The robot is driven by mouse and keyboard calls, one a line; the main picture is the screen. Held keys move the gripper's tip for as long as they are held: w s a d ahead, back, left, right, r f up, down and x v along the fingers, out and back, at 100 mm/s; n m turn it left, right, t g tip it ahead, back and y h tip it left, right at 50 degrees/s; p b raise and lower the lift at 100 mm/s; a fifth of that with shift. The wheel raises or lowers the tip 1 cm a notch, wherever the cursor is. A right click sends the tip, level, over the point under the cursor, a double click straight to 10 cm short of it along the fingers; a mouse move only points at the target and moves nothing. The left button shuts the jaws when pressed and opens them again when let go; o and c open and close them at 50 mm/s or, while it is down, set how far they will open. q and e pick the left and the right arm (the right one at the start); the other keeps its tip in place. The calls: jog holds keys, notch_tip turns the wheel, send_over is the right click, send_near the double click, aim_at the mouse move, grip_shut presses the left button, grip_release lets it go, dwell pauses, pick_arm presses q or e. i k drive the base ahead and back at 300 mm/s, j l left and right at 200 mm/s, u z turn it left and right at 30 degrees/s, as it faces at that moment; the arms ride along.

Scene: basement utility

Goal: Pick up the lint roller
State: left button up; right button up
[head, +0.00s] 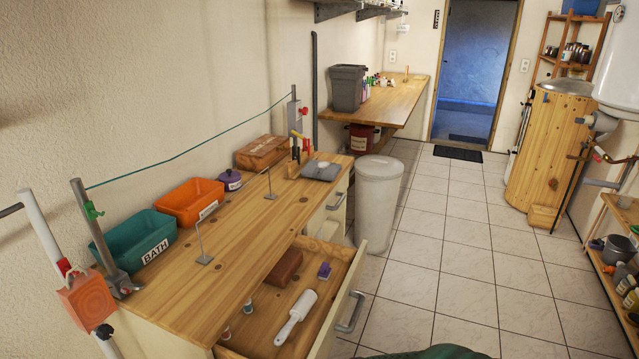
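The lint roller (297,317), white with a thick cylindrical head and a thinner handle, lies in the open drawer (337,318) under the wooden worktop. Its head points away to the upper right and its handle toward the lower left. Nothing lies on top of it. Neither of my grippers shows in the head view.
The drawer also holds a brown block (284,267), a purple item (324,270) and small bottles. The worktop (235,245) carries a teal bin (135,240), an orange bin (190,202) and thin metal stands. A white bin (378,205) stands behind.

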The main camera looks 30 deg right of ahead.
aim_at(298, 313)
jog(key=i+l, duration=0.2)
jog(key=l, duration=0.15)
jog(key=i+l, duration=0.25)
jog(key=l, duration=0.15)
jog(key=i+l+u, duration=0.15)
jog(key=l+u, duration=0.25)
jog(key=i+l+u, duration=0.1)
jog(key=u, duration=0.3)
jog(key=l+u, duration=0.4)
